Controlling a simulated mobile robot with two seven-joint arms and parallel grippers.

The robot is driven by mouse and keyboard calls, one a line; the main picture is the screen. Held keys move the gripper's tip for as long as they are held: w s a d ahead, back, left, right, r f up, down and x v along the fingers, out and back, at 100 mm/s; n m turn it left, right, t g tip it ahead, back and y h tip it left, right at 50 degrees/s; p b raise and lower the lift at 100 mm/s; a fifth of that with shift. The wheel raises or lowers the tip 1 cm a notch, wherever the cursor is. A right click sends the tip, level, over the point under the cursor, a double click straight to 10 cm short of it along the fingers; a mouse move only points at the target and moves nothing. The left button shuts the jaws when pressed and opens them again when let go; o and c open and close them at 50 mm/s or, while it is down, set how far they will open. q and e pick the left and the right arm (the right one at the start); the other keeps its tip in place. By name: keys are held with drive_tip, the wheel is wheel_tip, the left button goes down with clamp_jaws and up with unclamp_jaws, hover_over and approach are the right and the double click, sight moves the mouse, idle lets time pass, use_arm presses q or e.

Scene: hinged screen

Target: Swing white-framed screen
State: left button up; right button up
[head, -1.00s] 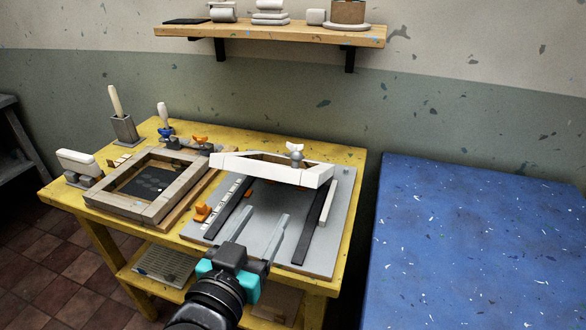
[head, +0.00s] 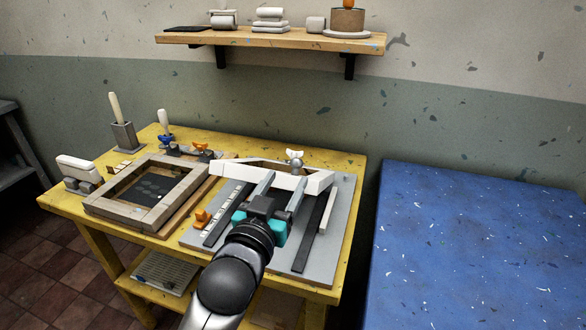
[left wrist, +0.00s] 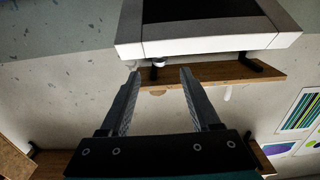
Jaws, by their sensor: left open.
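The white-framed screen (head: 225,166) is hinged at the back of a grey base board (head: 335,225) on the yellow table. It is swung up, its near edge above the board. Its front bar also spans the top of the left wrist view (left wrist: 210,45), with a dark panel behind it. My left gripper (head: 284,181) is open and empty, its fingers pointing at the screen's front bar. The fingers partly cover the bar in the head view. In the left wrist view the fingertips (left wrist: 160,72) are apart below the bar; contact cannot be told. My right gripper is not seen.
A wooden-framed screen (head: 180,208) lies on the table to the left. A squeegee-like tool (head: 78,168) and pots with handles stand at the left and back. A wall shelf (head: 270,38) hangs above. A blue surface (head: 480,250) is at the right.

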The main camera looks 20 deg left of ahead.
sight(295, 165)
use_arm(q)
drive_tip(key=shift+w+d, duration=0.1)
drive_tip(key=shift+w, duration=2.65)
clamp_jaws()
